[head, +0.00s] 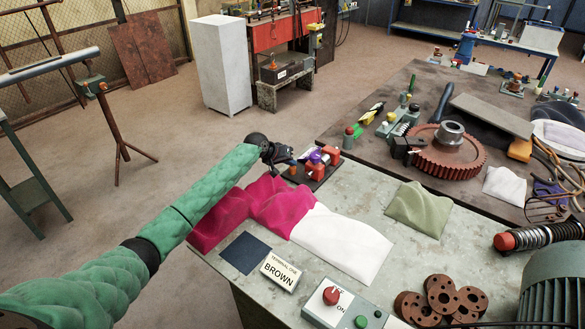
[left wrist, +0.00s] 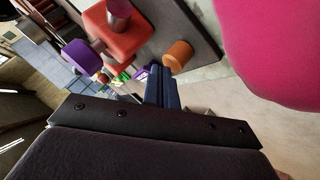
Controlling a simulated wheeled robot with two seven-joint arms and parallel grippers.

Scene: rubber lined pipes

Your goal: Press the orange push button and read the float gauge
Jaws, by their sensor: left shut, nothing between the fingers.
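A short orange cylinder, which looks like the orange push button (left wrist: 179,56), stands on a dark base plate (left wrist: 196,22) in the left wrist view. The same plate, with red fittings (head: 330,153) and a purple part (head: 315,157), sits at the far left corner of the grey table in the head view. My left gripper (head: 291,160) is shut and empty, just left of these fittings. Its dark fingertips (left wrist: 160,82) appear close to the orange cylinder; I cannot tell whether they touch. I cannot make out a float gauge. My right gripper is not in view.
A control box (head: 345,309) with a red knob and a sign (head: 281,271) are nearer. A large red-brown gear (head: 450,152) lies on the dark table behind.

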